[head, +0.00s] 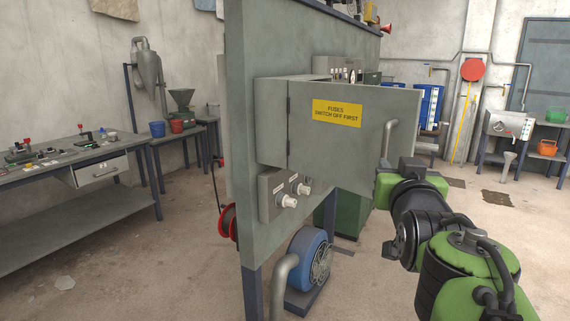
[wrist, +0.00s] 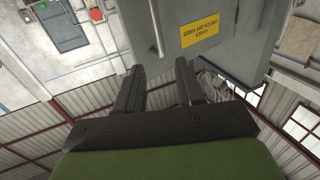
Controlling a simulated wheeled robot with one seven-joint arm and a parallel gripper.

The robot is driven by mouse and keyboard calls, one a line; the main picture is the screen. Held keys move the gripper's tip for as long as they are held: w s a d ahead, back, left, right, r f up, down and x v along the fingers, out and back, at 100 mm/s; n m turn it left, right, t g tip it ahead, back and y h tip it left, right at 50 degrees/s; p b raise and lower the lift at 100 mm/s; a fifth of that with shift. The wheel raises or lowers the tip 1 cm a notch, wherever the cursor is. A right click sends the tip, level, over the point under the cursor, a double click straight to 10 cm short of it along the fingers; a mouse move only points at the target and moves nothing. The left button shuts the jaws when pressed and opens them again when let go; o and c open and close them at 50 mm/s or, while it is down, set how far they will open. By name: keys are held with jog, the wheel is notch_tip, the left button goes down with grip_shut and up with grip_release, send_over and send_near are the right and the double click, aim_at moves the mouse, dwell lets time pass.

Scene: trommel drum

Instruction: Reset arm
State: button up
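My gripper (wrist: 160,72) shows in the wrist view with its two dark fingers apart and nothing between them. In the head view my green and black arm comes in from the lower right, and its end (head: 424,180) is by the lower right edge of the grey fuse box door (head: 350,155). The fingers cannot be made out there. The door stands swung out from the fuse box (head: 270,120). Its bar handle (head: 388,138) is just above and left of my arm's end. In the wrist view the handle (wrist: 157,28) lies beyond the fingertips, apparently clear of them.
A tall grey panel (head: 246,210) carries the box, with two knobs (head: 288,195) below it. The right floor looks open.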

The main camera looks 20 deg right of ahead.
jog(key=s+a+f+n+g+y, duration=0.3)
jog(key=a+f+y, duration=0.2)
jog(key=a+f, duration=0.6)
jog(key=s+a+f+n+g+y, duration=0.2)
jog(key=s+a+f+g, duration=0.1)
jog(key=s+a+f, duration=0.3)
jog(key=s+a+f+n+g+y, duration=0.1)
jog(key=s+a+f+g+y, duration=0.2)
jog(key=s+f, duration=0.5)
notch_tip(320, 180, up, 17)
jog(key=s+p, duration=0.1)
jog(key=p, duration=1.6)
jog(key=shift+a+g+h, duration=0.4)
jog(key=shift+a, duration=0.05)
